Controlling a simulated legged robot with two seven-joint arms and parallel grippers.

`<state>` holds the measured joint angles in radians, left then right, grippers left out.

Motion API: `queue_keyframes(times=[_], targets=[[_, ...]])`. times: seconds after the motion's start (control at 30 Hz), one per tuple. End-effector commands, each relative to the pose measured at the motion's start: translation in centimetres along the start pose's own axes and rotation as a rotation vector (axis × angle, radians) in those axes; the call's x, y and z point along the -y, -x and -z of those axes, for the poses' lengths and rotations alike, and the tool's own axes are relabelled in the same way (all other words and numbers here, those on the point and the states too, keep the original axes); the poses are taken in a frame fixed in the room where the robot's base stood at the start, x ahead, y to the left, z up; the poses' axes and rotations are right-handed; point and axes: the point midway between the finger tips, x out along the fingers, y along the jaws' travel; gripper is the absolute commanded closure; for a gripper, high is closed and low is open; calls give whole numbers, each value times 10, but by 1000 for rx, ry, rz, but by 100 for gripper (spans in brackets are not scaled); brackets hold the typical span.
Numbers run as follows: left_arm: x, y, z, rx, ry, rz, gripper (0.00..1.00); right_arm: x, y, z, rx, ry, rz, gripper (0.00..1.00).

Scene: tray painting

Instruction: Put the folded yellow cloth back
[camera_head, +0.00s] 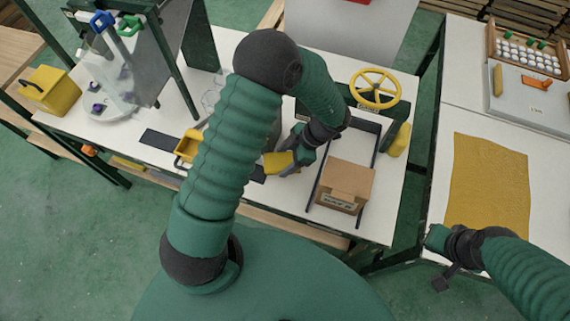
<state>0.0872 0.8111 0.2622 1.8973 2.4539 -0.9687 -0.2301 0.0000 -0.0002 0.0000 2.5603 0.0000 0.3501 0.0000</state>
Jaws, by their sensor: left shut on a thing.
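The folded yellow cloth (277,163) is a small yellow piece at the fingers of my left gripper (290,160), over the middle of the white table. My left gripper is shut on it. The arm hides part of the table around it. My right gripper (438,262) is at the lower right, by the front edge of the right-hand table. Its fingers are too small and dark to tell whether they are open or shut.
A cardboard box (345,184) stands right of my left gripper, in a dark frame. A yellow handwheel (375,88) is behind it. A yellow bin (188,146) and dark strip (160,141) lie left. A flat mustard sheet (488,185) covers part of the right table (443,170).

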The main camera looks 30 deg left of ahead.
Motion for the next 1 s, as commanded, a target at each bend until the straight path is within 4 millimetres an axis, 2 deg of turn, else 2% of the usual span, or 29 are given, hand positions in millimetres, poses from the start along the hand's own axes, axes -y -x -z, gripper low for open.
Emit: queue_keyframes(times=[0.23,0.5,0.53,0.67,0.7,0.9,1.0], targets=[[2,-32,-17,-2,-1,1,70,0,-5,-1,0,0,0,100],[1,-33,-18,1,1,1,69,0,-4,-1,0,0,0,100],[1,-33,-18,1,1,0,35,0,-4,-1,0,0,0,100],[2,-32,-18,1,1,1,18,0,-4,-1,0,0,0,100],[2,-33,-18,1,1,1,15,0,-4,-1,0,0,0,100],[2,-33,-18,0,0,2,15,0,-4,-1,0,0,0,100],[2,-26,-17,1,0,1,15,0,-4,-1,0,0,0,100]])
